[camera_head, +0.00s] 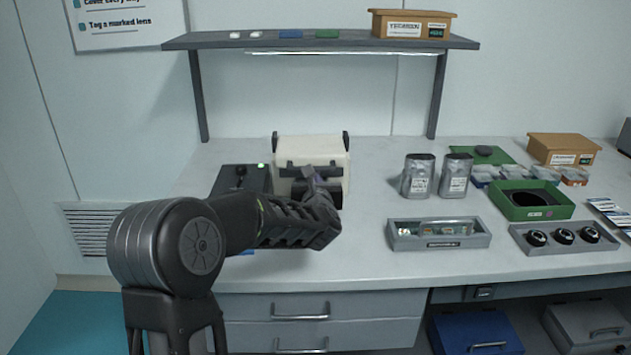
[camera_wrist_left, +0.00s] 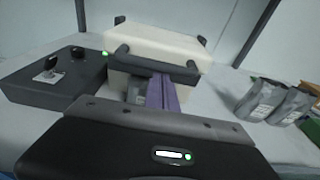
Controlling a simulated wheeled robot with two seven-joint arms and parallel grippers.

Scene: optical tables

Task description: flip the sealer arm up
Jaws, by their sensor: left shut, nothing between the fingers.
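The sealer (camera_head: 312,152) stands on the table near the back wall, with a cream body and dark posts at its far corners. A dark handle bar (camera_head: 296,171) runs across its front; in the left wrist view the bar (camera_wrist_left: 190,73) sits low against the cream front. My left gripper (camera_head: 311,174) is in front of the sealer. Its purple fingers (camera_wrist_left: 163,84) are shut and empty, with their tips close to the bar's underside; I cannot tell whether they touch it. My forearm and wrist hide the sealer's lower front in the head view. My right gripper is out of view.
A dark control box (camera_wrist_left: 55,72) with a green light stands left of the sealer. Two silver pouches (camera_head: 418,176) stand to its right. A grey tray (camera_head: 439,242) is nearer the front edge. A shelf (camera_head: 320,42) spans above the back.

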